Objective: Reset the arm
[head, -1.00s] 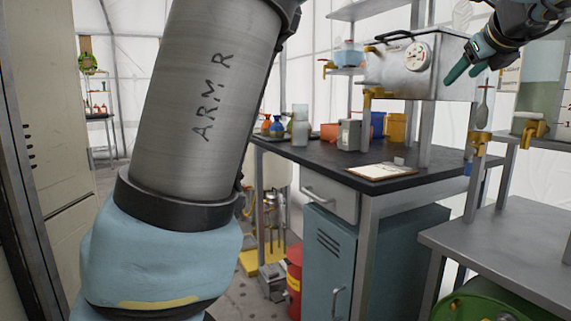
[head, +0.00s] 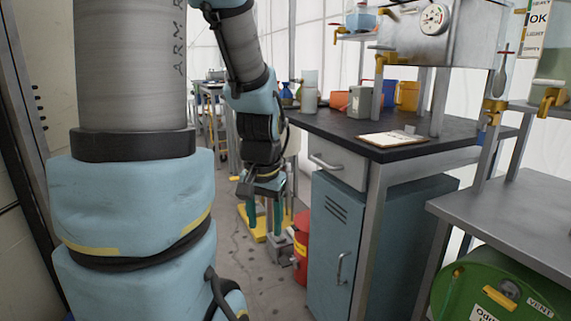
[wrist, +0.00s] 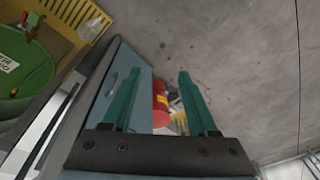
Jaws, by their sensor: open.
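My gripper (head: 264,218) hangs pointing down in the head view, left of the workbench and its blue cabinet. Its two green fingers are apart with nothing between them. In the wrist view the open fingers (wrist: 155,98) point toward the floor, with a red canister (wrist: 160,104) seen beyond them. My arm is folded, with its upper link at the left of the head view and the forearm hanging down behind it.
A dark-topped workbench (head: 340,128) carries a clipboard (head: 391,139) and containers. A blue cabinet (head: 330,265) stands beneath it. The red canister (head: 301,245) is on the floor close to my gripper. A green drum (head: 500,300) sits under the grey shelf (head: 520,215) at right.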

